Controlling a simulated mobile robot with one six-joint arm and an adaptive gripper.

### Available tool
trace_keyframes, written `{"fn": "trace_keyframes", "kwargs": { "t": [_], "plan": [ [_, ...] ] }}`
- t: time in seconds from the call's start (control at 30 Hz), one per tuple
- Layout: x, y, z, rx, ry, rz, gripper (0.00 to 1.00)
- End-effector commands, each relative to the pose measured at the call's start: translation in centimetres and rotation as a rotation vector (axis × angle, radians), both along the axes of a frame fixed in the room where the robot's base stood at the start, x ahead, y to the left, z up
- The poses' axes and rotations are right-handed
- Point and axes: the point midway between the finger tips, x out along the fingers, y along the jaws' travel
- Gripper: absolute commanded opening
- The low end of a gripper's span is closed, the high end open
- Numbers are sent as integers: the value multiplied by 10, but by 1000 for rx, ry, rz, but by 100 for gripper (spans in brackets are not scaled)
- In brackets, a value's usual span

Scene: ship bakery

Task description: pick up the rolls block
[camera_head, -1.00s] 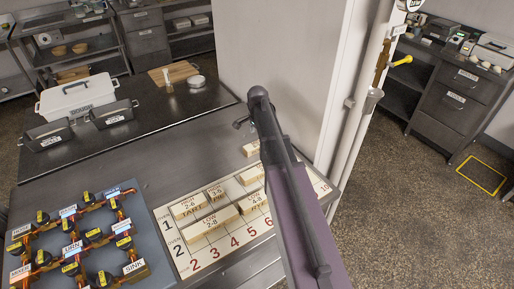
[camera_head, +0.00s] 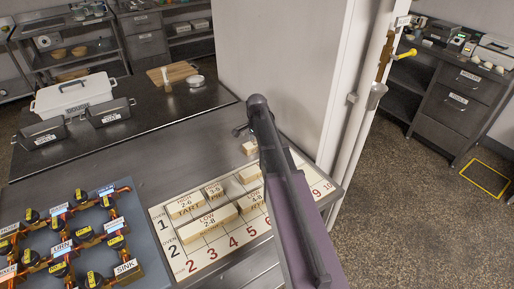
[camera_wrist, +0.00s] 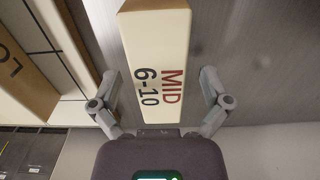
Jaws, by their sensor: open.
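A pale wooden block marked MID 6-10 (camera_wrist: 158,40) fills the middle of the wrist view; no word "rolls" is readable on it. My open gripper (camera_wrist: 159,80) has one finger on each side of this block, with gaps between. Whether the fingertips are down at its level I cannot tell. In the head view, a small block (camera_head: 249,147) lies on the counter just beyond the numbered board, beside my gripper (camera_head: 241,131); it looks like the same block. My arm partly hides it.
The numbered board (camera_head: 199,258) carries several labelled blocks, including LOW 2-8 (camera_head: 208,224) and HIGH 2-6 (camera_head: 184,205). A panel (camera_head: 147,254) with dark knobs lies to its left. A white wall (camera_head: 285,70) rises behind my gripper. Bare metal counter (camera_head: 120,170) lies left of it.

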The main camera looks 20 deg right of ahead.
Motion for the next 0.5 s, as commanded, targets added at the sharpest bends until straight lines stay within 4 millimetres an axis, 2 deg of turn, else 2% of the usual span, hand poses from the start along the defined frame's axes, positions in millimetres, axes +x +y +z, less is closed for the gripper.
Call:
{"fn": "trace_keyframes", "kwargs": {
  "t": [0.5],
  "plan": [
    [0, 0, 0, 0, 0, 0, 97]
  ]
}}
